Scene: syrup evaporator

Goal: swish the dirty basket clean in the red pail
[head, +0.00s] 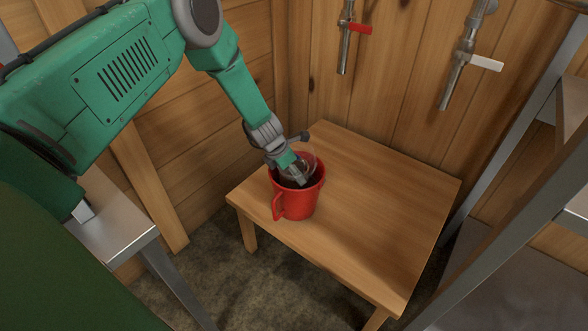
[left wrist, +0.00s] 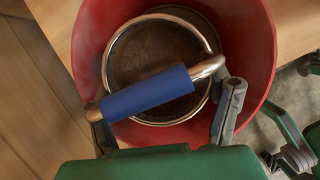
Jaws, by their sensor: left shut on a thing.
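The red pail (head: 298,205) stands upright on a small wooden table, its handle towards the front left. My left gripper (head: 297,178) reaches down into its mouth. In the left wrist view, the basket (left wrist: 158,55) is a round metal-rimmed mesh with a brown, dirty-looking inside. It sits within the walls of the pail (left wrist: 258,45). Its metal handle has a blue grip (left wrist: 148,93), which lies between the fingers of my left gripper (left wrist: 166,108). The gripper is shut on the basket. In the head view the basket is mostly hidden by the gripper and pail wall.
The wooden table (head: 385,205) is bare to the right of the pail. Two taps hang on the plank wall behind, one with a red lever (head: 359,28), one with a white lever (head: 486,63). Metal-framed stands flank the table at left (head: 118,232) and right.

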